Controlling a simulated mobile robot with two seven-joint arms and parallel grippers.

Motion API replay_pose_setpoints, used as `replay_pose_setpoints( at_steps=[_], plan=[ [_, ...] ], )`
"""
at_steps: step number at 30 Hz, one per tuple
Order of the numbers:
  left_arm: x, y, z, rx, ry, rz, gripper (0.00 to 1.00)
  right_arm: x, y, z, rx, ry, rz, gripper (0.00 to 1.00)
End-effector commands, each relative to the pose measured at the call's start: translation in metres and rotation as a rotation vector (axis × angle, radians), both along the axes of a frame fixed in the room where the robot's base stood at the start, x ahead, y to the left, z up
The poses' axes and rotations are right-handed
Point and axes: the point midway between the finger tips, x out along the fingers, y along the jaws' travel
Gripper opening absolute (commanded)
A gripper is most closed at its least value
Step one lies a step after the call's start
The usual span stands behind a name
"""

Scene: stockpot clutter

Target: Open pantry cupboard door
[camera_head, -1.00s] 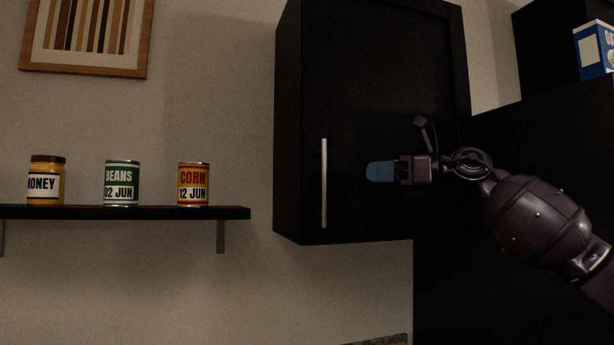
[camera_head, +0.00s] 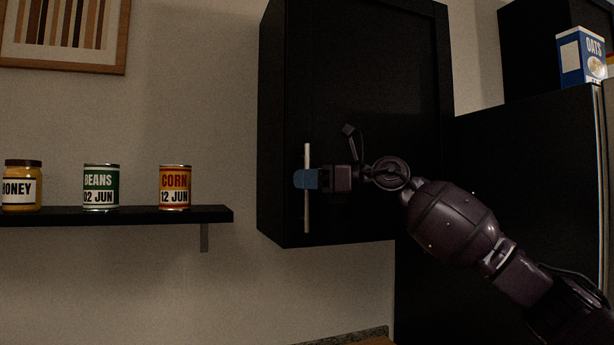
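The black pantry cupboard (camera_head: 350,80) hangs on the wall, and its door (camera_head: 400,110) looks shut. A pale vertical bar handle (camera_head: 307,215) runs along the door's left side. My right gripper (camera_head: 306,179) reaches in from the right, its blue fingertips over the middle of the handle. The fingertips hide that stretch of the bar. I cannot tell whether the fingers are closed on it or only around or in front of it. My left gripper is not in view.
A black shelf (camera_head: 120,215) left of the cupboard holds a honey jar (camera_head: 22,186), a beans can (camera_head: 101,187) and a corn can (camera_head: 175,187). An oats box (camera_head: 582,57) stands on a tall dark unit (camera_head: 530,150) at right. Wall space between shelf and cupboard is free.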

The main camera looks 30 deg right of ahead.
Motion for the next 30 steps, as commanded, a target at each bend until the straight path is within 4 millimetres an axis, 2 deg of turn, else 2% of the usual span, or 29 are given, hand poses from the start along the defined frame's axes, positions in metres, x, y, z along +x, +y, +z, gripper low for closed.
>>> replay_pose_setpoints(
  at_steps=[8, 15, 30],
  plan=[
    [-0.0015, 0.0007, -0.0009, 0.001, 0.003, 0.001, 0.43, 0.001, 0.0008, -0.0004, 0.0, 0.0, 0.0, 0.36],
    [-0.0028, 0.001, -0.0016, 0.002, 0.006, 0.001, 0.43, 0.0009, 0.0007, -0.0002, 0.0, 0.0, 0.0, 0.01],
    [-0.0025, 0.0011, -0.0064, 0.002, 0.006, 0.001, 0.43, -0.0061, 0.0026, -0.0011, 0.001, -0.001, 0.026, 0.0]
  ],
)
